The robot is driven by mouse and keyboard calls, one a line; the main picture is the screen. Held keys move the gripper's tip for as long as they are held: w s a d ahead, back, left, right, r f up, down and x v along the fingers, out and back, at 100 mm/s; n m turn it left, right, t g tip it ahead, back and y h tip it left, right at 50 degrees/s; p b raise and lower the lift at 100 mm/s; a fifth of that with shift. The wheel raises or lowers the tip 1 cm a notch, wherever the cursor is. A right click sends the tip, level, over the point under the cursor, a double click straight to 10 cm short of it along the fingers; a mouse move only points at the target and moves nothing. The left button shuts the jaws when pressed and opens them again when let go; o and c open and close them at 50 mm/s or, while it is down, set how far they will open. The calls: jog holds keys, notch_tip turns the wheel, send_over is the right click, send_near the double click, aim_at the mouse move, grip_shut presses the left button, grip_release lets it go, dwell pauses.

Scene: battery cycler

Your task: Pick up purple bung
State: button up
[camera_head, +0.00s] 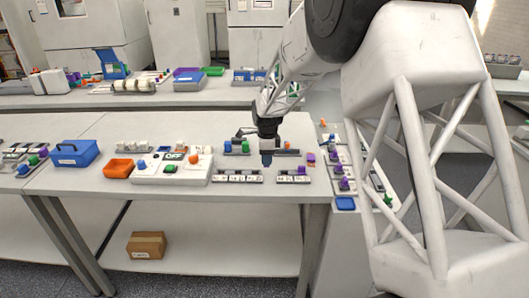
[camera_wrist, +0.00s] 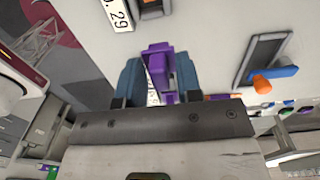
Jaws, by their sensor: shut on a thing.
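In the wrist view, a purple bung (camera_wrist: 158,58) sits between the two blue fingers of my gripper (camera_wrist: 158,80). The fingers are closed on its sides, and its lower part is partly hidden behind the gripper's grey front plate. In the head view, my gripper (camera_head: 267,158) points down over the right part of the near table, close to the small racks. I cannot make out the held bung in that view. Other purple pieces show there, one on a rack (camera_head: 301,170) and one at the table's right side (camera_head: 311,158).
A rack with blue and green pieces (camera_head: 237,147) stands just left of my gripper. A white labelled rack (camera_head: 238,177) lies in front. An orange bin (camera_head: 118,168) and a blue box (camera_head: 76,153) stand farther left. In the wrist view, a dark holder (camera_wrist: 264,52) is at right.

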jog(key=shift+s+d+r, duration=0.1)
jog(key=shift+s+d, duration=0.2)
jog(key=shift+s, duration=0.95)
jog(key=shift+s+d+r, duration=0.15)
jog(key=shift+s+d, duration=0.1)
jog(key=shift+s, duration=1)
jog(key=shift+s+d+r, duration=0.1)
jog(key=shift+s+d, duration=0.2)
jog(key=shift+s, duration=0.95)
jog(key=shift+w, duration=0.1)
jog(key=w+d+r, duration=0.2)
jog(key=w+d, duration=0.3)
jog(key=w, duration=0.2)
jog(key=shift+r, duration=0.25)
jog(key=shift+f, duration=0.1)
jog(key=shift+f, duration=3.3)
jog(key=shift+f, duration=0.25)
